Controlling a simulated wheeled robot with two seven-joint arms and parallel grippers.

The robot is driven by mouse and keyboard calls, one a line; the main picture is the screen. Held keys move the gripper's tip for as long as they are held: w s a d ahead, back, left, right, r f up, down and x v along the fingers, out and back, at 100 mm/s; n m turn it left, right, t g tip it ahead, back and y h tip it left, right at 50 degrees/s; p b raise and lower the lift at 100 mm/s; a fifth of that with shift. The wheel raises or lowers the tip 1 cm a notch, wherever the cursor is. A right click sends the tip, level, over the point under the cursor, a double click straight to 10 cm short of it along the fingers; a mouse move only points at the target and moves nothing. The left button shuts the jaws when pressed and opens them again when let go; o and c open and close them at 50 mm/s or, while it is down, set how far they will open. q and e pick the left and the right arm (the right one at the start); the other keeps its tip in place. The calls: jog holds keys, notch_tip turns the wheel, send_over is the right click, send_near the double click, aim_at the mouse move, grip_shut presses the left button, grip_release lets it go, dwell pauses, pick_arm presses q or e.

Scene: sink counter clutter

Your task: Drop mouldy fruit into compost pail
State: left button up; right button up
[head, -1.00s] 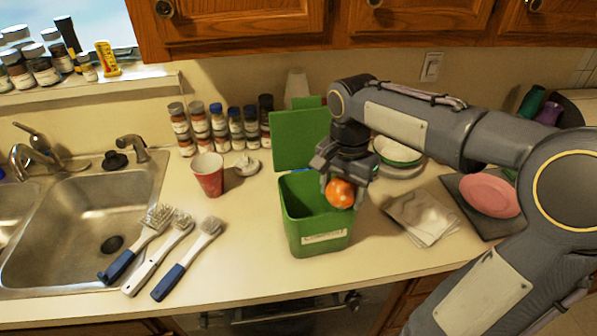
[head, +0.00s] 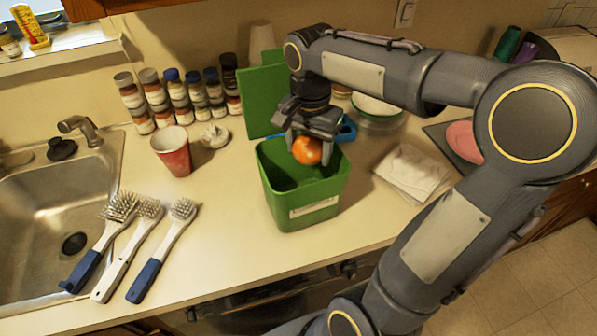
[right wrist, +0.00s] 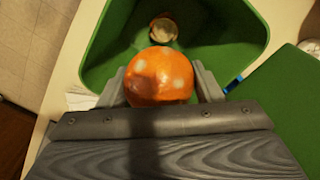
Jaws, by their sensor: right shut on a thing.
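The mouldy fruit is an orange ball with pale spots (head: 307,150). My right gripper (head: 309,146) is shut on it, pointing down over the open mouth of the green compost pail (head: 305,212). In the right wrist view the orange fruit (right wrist: 160,77) sits between the two fingers (right wrist: 160,85), with the green pail's inside (right wrist: 215,25) beyond it. A small brownish round thing (right wrist: 164,28) lies in the pail. The pail stands upright on the counter with a pale label on its front. My left gripper is not in view.
A green panel (head: 262,100) stands upright behind the pail. A red cup (head: 172,152) and several brushes (head: 160,240) are to the left, by the sink (head: 45,225). A folded cloth (head: 412,172) and a pink plate (head: 464,142) lie right.

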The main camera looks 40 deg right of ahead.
jog(key=shift+f, duration=0.2)
jog(key=o, duration=1.2)
jog(key=shift+c, duration=0.2)
notch_tip(320, 180, up, 8)
jog(key=shift+f, duration=0.1)
